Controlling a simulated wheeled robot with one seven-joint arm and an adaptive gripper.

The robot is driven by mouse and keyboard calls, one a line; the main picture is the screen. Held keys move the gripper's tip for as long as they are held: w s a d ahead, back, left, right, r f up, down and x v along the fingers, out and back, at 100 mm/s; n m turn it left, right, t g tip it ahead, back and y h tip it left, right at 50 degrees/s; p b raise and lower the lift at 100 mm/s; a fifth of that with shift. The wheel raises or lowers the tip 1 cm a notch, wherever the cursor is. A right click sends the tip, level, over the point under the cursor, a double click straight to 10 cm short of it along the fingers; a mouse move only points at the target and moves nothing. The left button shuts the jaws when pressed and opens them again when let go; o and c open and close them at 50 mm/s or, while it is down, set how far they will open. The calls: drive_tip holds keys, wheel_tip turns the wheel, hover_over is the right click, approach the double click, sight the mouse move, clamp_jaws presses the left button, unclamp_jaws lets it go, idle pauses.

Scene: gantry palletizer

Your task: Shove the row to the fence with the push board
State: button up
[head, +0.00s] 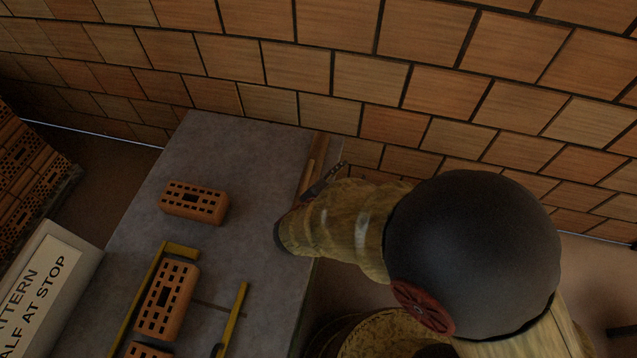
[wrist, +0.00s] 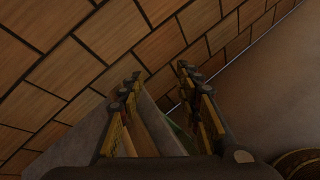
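Orange perforated bricks lie on a grey table: one brick (head: 194,203) is apart from the others, and another brick (head: 166,300) lies between two yellow rails, with part of a third brick (head: 148,350) at the bottom edge. The left rail (head: 140,297) runs beside the bricks; the right rail (head: 236,312) stands apart from them. A wooden strip, perhaps the push board (head: 318,152), is at the table's right edge. My gripper (head: 328,180) is beside that strip, partly hidden by my arm. In the wrist view my gripper (wrist: 158,80) has its fingers spread, with no clear grip on anything. I cannot tell which part is the fence.
The grey table (head: 220,145) has bare surface at its back. A brick wall (head: 330,75) rises close behind. A lettered sign box (head: 48,285) and a brick stack (head: 30,165) stand left. A round woven basket-like thing (head: 385,335) is below my arm.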

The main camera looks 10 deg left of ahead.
sight(307, 178)
drive_tip(key=s+a+f+n+y, duration=0.1)
drive_tip(key=a+f+n, duration=0.1)
drive_tip(key=a, duration=0.1)
drive_tip(key=s+a+f+n+t+y, duration=0.1)
drive_tip(key=a+f+n+y, duration=0.1)
drive_tip(key=a, duration=0.2)
drive_tip(key=s+a+f+n+y, duration=0.1)
drive_tip(key=a+f+n, duration=0.2)
drive_tip(key=a, duration=0.1)
drive_tip(key=shift+s+a+f+t+y, duration=0.1)
drive_tip(key=shift+t+y, duration=0.3)
drive_tip(key=shift+w+a+f, duration=0.15)
drive_tip(key=shift+w+f, duration=0.1)
drive_tip(key=b+x, duration=0.1)
drive_tip(key=x, duration=0.2)
drive_tip(key=b+x, duration=0.1)
drive_tip(key=x, duration=0.3)
drive_tip(key=shift+a+r+b, duration=0.15)
drive_tip(key=shift+a+b, duration=0.05)
drive_tip(key=shift+b, duration=0.1)
drive_tip(key=shift+c, duration=1)
clamp_jaws()
drive_tip(key=shift+r, duration=0.1)
